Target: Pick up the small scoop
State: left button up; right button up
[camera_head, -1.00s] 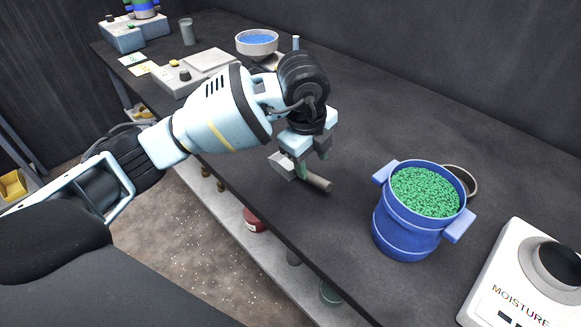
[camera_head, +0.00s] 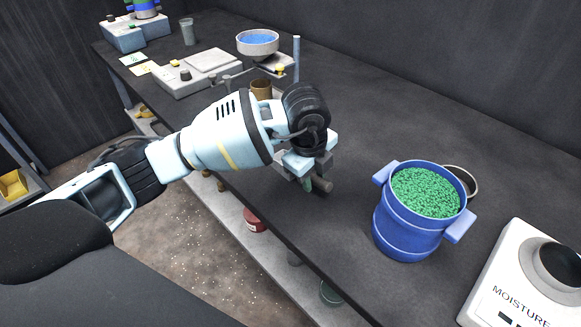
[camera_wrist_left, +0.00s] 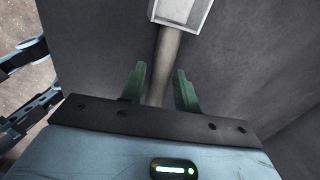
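The small scoop (camera_head: 324,184) lies on the dark bench, with its brown handle end showing past my left gripper in the head view. In the left wrist view its pale metal head (camera_wrist_left: 181,12) is at the top and its brown handle (camera_wrist_left: 163,68) runs down between my fingers. My left gripper (camera_head: 306,180) is low over the bench at the scoop. Its green fingers (camera_wrist_left: 160,84) stand on both sides of the handle, with a visible gap on each side. In the head view the arm hides part of the scoop. My right gripper is not in view.
A blue bucket (camera_head: 408,232) of green pellets stands right of the scoop, near a white moisture device (camera_head: 510,285). Behind are a bowl of blue material (camera_head: 257,50) on a stand, a brown cup (camera_head: 261,88) and a flat scale (camera_head: 208,60). The bench's front edge is close.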

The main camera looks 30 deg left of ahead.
pick_arm(q)
grip_shut()
jog(key=shift+r, duration=0.5)
jog(key=r, duration=0.2)
jog(key=shift+s+a+r, duration=0.15)
jog(key=shift+s+r, duration=0.15)
jog(key=shift+r, duration=0.05)
jog(key=s+a, duration=0.2)
jog(key=s, duration=0.5)
jog(key=s+a+r, duration=0.1)
jog(key=s+a, duration=0.1)
jog(key=s, duration=0.5)
jog(key=shift+s+a+r, duration=0.15)
jog(key=shift+s+a, duration=0.15)
jog(key=shift+a, duration=0.1)
